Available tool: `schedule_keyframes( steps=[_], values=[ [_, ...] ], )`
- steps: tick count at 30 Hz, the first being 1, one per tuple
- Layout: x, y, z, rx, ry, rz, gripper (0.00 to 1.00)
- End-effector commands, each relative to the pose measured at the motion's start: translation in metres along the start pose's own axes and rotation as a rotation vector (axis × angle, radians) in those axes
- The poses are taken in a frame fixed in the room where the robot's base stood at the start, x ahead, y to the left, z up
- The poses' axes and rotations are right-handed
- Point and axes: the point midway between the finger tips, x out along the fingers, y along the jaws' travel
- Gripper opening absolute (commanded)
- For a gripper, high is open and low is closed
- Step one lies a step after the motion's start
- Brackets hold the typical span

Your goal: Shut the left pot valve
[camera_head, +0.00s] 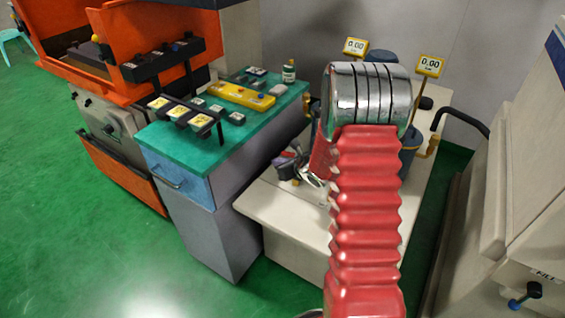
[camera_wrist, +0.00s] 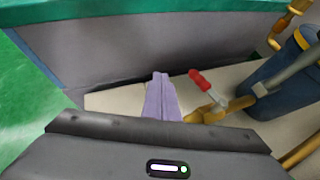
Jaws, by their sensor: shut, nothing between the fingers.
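In the wrist view, a red-handled valve lever (camera_wrist: 201,81) slants up and left from a brass pipe (camera_wrist: 240,104). The pipe runs right to a dark blue pot (camera_wrist: 275,92). My gripper (camera_wrist: 159,77) shows as purple fingers closed together, empty, just left of the lever and apart from it in the picture. In the head view my red arm hides much of the pots; parts of a blue pot (camera_head: 381,57) at the back and another blue pot (camera_head: 409,152) at the right show. My gripper (camera_head: 283,160) is partly visible left of the arm. I cannot tell which pot the lever belongs to.
The pots stand on a pale bench (camera_head: 285,222) with two yellow gauges, left (camera_head: 355,46) and right (camera_head: 430,65), both reading 0.00. A green-topped cabinet (camera_head: 190,145) carries a yellow tool and small blocks. A beige machine (camera_head: 510,190) stands at the right.

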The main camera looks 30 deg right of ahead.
Motion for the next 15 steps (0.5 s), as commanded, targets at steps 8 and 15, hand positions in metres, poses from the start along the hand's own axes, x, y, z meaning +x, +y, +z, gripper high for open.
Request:
schedule_keyframes(
  steps=[8, 15],
  values=[
    [-0.014, 0.014, 0.006, 0.0, 0.0, -0.001, 0.0],
    [-0.014, 0.015, 0.006, 0.0, 0.0, 0.0, 0.0]
  ],
)
